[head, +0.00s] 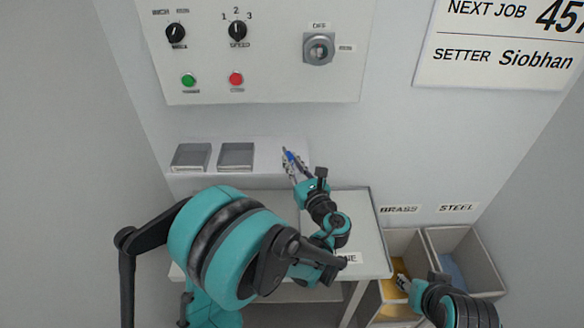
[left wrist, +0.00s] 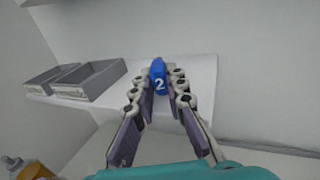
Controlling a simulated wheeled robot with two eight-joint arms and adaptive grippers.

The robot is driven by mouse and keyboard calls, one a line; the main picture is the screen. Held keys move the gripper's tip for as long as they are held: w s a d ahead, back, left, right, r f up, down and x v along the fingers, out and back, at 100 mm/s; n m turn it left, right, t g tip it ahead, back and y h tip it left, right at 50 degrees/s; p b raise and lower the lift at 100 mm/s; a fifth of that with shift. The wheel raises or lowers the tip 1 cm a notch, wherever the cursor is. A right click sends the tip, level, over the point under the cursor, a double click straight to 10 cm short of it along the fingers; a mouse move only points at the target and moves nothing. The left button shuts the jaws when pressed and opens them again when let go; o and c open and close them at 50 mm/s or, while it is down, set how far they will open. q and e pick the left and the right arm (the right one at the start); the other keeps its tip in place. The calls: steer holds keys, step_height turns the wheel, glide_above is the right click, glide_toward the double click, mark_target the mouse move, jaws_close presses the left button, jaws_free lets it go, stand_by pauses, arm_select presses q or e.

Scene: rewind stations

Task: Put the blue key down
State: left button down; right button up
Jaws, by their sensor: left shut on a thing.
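The blue key (head: 289,156) is in the fingertips of my left gripper (head: 294,166). In the left wrist view the key (left wrist: 159,79) shows a white "2" on its blue head, and the left gripper's fingers (left wrist: 159,92) close on it from both sides. The rest of the key is hidden or too small to make out. The gripper is at the right part of a white wall shelf (head: 262,153); I cannot tell whether the key touches the shelf. My right gripper (head: 403,284) is low at the right, by the brass bin (head: 398,241); its fingers are too small to judge.
Two grey trays (head: 191,157) (head: 237,156) stand on the shelf's left and middle. Above is a panel (head: 280,75) with knobs, buttons and a key switch (head: 318,48). A white table (head: 362,235) is below. The steel bin (head: 462,240) stands right of the brass bin.

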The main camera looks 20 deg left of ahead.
arm_select(q)
steer(key=shift+f, duration=0.25)
steer(key=shift+f, duration=0.1)
steer(key=shift+f, duration=0.15)
steer(key=c, duration=1.6)
jaws_free()
steer(key=shift+o, duration=0.2)
